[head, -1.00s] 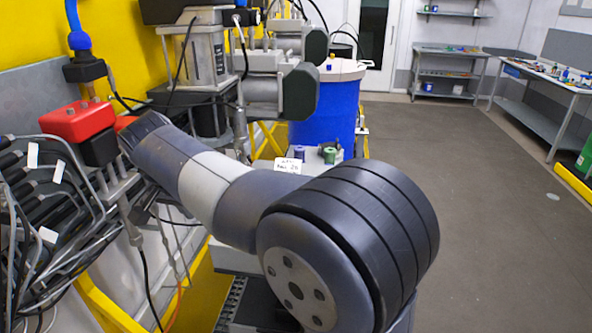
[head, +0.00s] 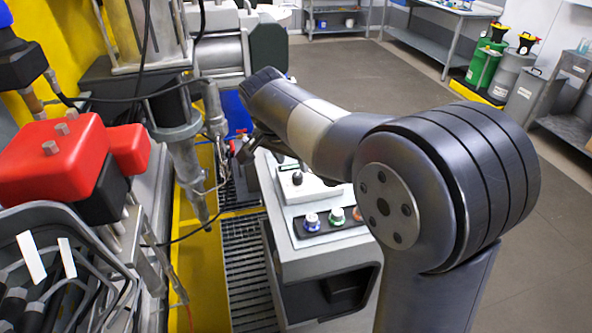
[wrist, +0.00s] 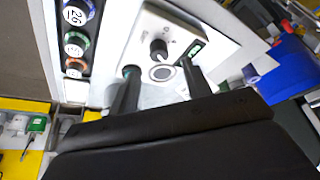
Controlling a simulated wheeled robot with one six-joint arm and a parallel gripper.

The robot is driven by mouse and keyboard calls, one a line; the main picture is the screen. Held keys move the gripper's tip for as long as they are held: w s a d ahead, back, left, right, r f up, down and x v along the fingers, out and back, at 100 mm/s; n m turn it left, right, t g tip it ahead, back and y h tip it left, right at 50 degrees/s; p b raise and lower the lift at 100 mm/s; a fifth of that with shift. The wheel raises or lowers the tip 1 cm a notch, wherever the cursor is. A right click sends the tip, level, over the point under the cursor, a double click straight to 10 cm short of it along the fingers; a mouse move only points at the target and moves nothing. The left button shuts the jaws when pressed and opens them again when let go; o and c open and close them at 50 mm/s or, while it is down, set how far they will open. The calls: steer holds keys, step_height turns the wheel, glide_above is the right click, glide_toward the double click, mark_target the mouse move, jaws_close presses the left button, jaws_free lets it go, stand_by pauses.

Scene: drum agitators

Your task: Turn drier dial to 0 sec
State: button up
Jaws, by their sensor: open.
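A black dial (wrist: 158,50) on a white control plate (wrist: 148,22) shows in the wrist view, with a round silver-ringed part (wrist: 161,73) just below it. I cannot read the dial's setting. My gripper (wrist: 161,72) is open, one dark finger on each side of the silver-ringed part, pointing towards the plate. The fingers appear apart from the dial; depth is unclear. In the head view, the black dial (head: 297,178) stands on the white plate on top of a grey console (head: 283,258).
Blue (head: 312,219), green (head: 337,215) and red (head: 357,213) ringed knobs sit in a dark strip nearer on the console. Red machine blocks (head: 60,155), pipes and cables crowd the left. Open floor (head: 345,75) lies beyond and right.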

mark_target(297, 175)
steer(key=x, duration=0.6)
steer(key=shift+p, duration=0.3)
steer(key=shift+c, duration=0.4)
steer(key=shift+r, duration=0.1)
steer(key=c, duration=0.9)
